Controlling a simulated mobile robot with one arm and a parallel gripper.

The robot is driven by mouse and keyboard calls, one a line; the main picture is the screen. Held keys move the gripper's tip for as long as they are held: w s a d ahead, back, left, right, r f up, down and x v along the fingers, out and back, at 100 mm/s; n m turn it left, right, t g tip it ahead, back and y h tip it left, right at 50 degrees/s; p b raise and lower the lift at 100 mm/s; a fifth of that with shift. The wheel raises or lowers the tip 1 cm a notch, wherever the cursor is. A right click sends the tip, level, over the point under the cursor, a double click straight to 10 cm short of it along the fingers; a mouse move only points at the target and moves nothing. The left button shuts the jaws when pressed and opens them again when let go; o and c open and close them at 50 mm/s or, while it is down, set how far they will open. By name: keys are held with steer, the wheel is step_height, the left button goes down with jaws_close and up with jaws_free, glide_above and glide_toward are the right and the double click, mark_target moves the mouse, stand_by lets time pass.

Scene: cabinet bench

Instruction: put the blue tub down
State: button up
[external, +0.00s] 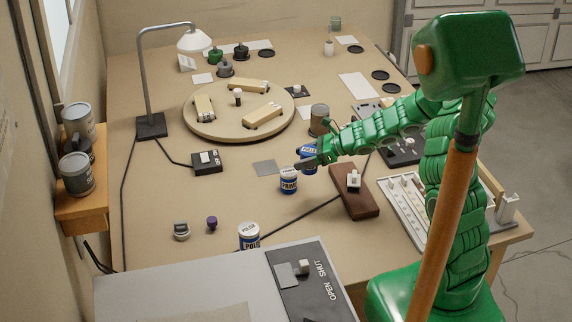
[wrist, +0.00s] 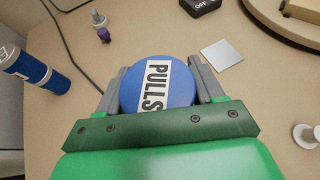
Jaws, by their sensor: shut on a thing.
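A blue tub (external: 308,150) with a white label is held in my gripper (external: 304,161) over the right middle of the bench. In the wrist view the gripper (wrist: 158,80) has one grey finger on each side of the round blue lid (wrist: 184,92), whose label reads PULLS. The gripper is shut on this tub. The tub looks upright. Its underside is hidden, and I cannot tell how far it is above the bench top (external: 225,185).
A grey square plate (external: 264,167) lies left of my gripper. A brown switch block (external: 352,195) is at right; a round turntable (external: 238,122) is behind.

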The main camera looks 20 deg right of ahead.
steer(key=w+d+r+m+t, duration=0.1)
steer(key=w+d+m+t, duration=0.1)
steer(key=w+d, duration=0.35)
steer(key=shift+h, duration=0.4)
steer(key=shift+w+a+f, duration=0.4)
steer(key=shift+w+f, duration=1.15)
steer(key=shift+w, duration=0.75)
steer(key=shift+w+a+f, duration=0.45)
steer(key=shift+w+f, duration=1.05)
steer(key=shift+w, duration=0.8)
steer(key=shift+w+a+f, duration=0.4)
steer(key=shift+w+f, duration=1.15)
steer(key=shift+w, duration=0.75)
steer(key=shift+w+f, duration=0.2)
steer(key=shift+f, duration=1.5)
steer(key=shift+a+f, duration=0.1)
steer(key=o, duration=1.1)
steer(key=shift+o, duration=0.2)
